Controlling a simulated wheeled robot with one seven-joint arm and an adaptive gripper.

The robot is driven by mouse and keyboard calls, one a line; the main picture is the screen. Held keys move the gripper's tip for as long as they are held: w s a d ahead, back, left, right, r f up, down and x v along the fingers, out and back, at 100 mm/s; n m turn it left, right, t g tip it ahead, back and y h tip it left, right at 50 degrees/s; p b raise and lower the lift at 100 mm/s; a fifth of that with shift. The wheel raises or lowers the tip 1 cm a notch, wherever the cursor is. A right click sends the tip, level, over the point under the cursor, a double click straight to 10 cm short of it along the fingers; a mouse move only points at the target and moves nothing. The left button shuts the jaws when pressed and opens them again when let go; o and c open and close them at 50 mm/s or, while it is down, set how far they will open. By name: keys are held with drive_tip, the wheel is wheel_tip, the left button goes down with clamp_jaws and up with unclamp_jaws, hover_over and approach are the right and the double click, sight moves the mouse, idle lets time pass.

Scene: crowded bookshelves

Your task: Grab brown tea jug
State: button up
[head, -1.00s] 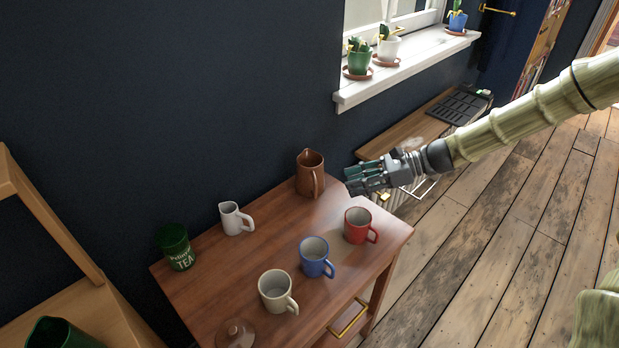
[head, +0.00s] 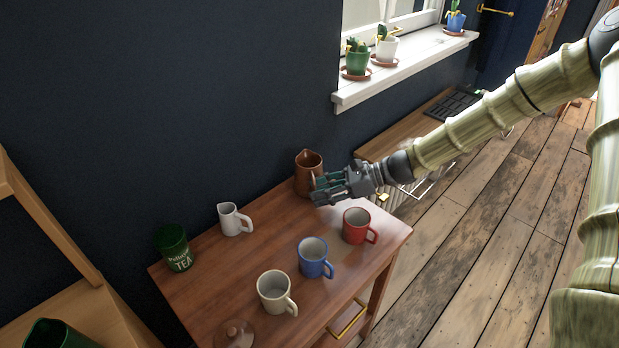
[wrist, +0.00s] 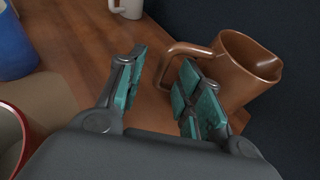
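The brown tea jug (head: 308,166) stands upright at the far right corner of the wooden table, near the dark wall. In the wrist view the jug (wrist: 250,72) is at the right, with its handle pointing left. My gripper (head: 322,187) is at the jug's handle side. In the wrist view my gripper (wrist: 168,88) is open, its teal-padded fingers apart. The right finger overlaps the lower part of the handle; the left finger is left of it. I cannot tell whether the finger touches the handle.
On the wooden table (head: 232,272) stand a red mug (head: 357,225), a blue mug (head: 314,258), a cream mug (head: 275,292), a white jug (head: 233,219) and a green tea tin (head: 174,248). The red mug is close below my gripper. A windowsill (head: 400,72) with potted plants is behind.

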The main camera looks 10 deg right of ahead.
clamp_jaws()
drive_tip(key=shift+r, duration=0.15)
idle(0.4)
